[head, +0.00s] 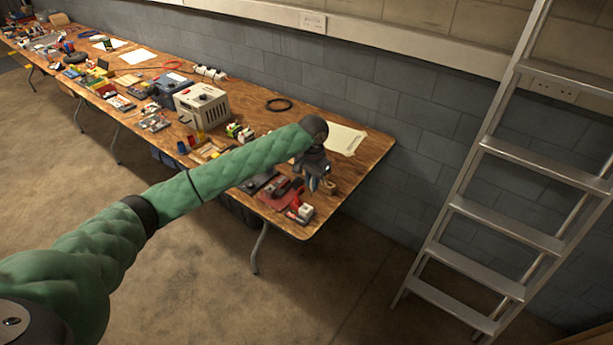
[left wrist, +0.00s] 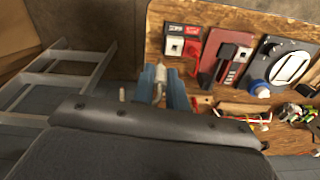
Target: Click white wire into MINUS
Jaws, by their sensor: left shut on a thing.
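My left gripper (head: 316,184) is over the right end of the long wooden table. In the left wrist view its two blue fingers (left wrist: 166,84) are shut on a slim pale piece, which looks like the white wire's end (left wrist: 160,72). The fingers block part of it, and I cannot trace the rest of the wire. A small block with a white socket and a red-and-black label (left wrist: 182,42) sits just beyond the fingertips, apart from them. It also shows in the head view near the table's front corner (head: 305,211). I cannot read MINUS on it. My right gripper is out of view.
Beside the block lie a red piece with a black part (left wrist: 213,62) and a dark panel with a white oval (left wrist: 290,66). A beige box (head: 202,105) and many small parts crowd the table (head: 372,150) further left. A ladder (head: 500,180) stands right.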

